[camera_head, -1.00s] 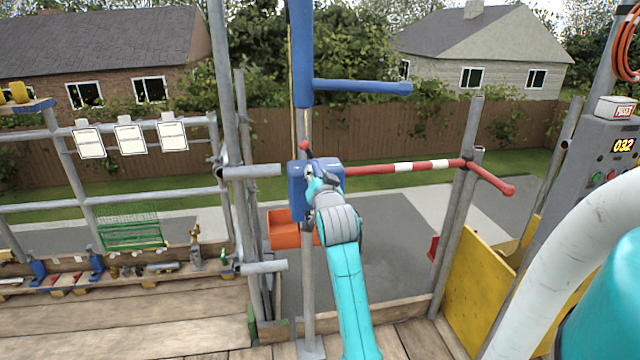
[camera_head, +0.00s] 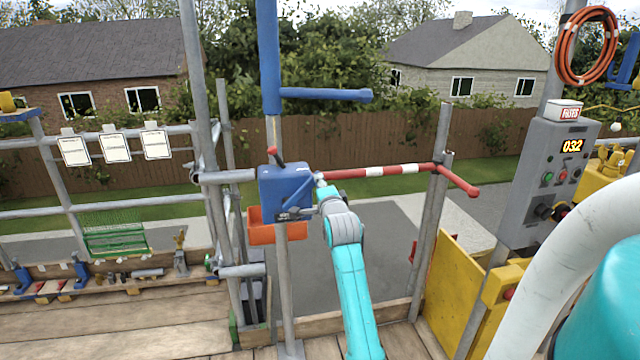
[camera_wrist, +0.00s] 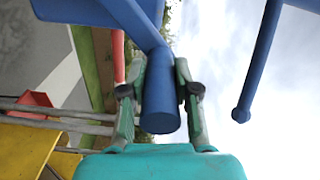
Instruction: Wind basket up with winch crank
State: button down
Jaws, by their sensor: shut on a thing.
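The blue winch box (camera_head: 284,188) is mounted on an upright grey pole, with a small red lever on top. My gripper (camera_head: 322,192) is just right of the box in the head view. In the wrist view my gripper (camera_wrist: 159,88) is shut around the blue crank handle (camera_wrist: 160,112), one finger on each side. The crank arm runs from the handle towards the upper left there. An orange container (camera_head: 262,228), possibly the basket, shows low beside the pole, partly hidden by the winch. Whether it hangs or is fixed cannot be told.
A red and white barrier bar (camera_head: 400,170) runs right of the winch. A blue arm (camera_head: 325,94) juts out above it. A grey control box (camera_head: 548,180) reading 032 and a yellow panel (camera_head: 452,290) stand at right. Tools lie on the left ledge.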

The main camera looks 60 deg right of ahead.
jog(key=shift+s+d+f+m, duration=0.35)
jog(key=shift+f+m, duration=0.15)
jog(key=shift+f, duration=0.25)
jog(key=shift+s+d+f+m, duration=0.3)
jog(key=shift+s+f+m, duration=0.15)
jog(key=shift+f, duration=0.3)
jog(key=shift+s+d+f+m, duration=0.3)
jog(key=shift+f+m, duration=0.25)
jog(key=shift+f, duration=0.3)
jog(key=c, duration=0.8)
grip_release()
jog(key=shift+c, duration=0.2)
jog(key=shift+a, duration=0.1)
jog(key=v, duration=1.2)
